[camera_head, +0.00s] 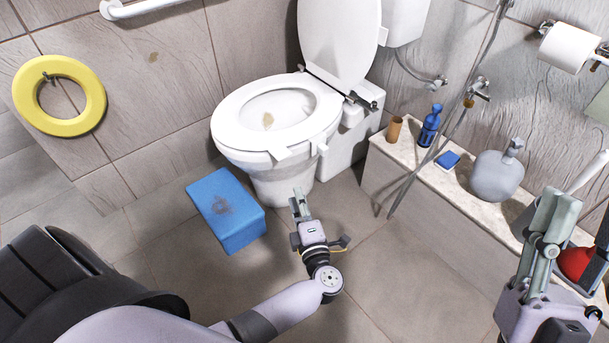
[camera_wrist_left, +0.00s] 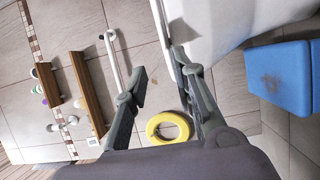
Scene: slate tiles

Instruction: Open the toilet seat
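The toilet's lid (camera_head: 340,40) stands raised against the tank in the head view. The toilet seat (camera_head: 230,120), a white ring with a small tab at its front, lies flat on the bowl (camera_head: 270,180). My left gripper (camera_head: 298,199) is low in front of the bowl, below the seat's front edge. In the left wrist view its two fingers (camera_wrist_left: 158,66) are spread with nothing between them; the white toilet (camera_wrist_left: 230,25) is close beside the right-hand finger. Contact cannot be told. My right gripper (camera_head: 556,205) is at the right, away from the toilet; its finger opening is unclear.
A blue box (camera_head: 225,208) stands on the floor left of the bowl. A ledge (camera_head: 405,155) at the right carries a brown cup (camera_head: 394,129), blue bottle (camera_head: 430,126) and grey jug (camera_head: 496,172). A yellow ring (camera_head: 96,100) hangs on the left wall.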

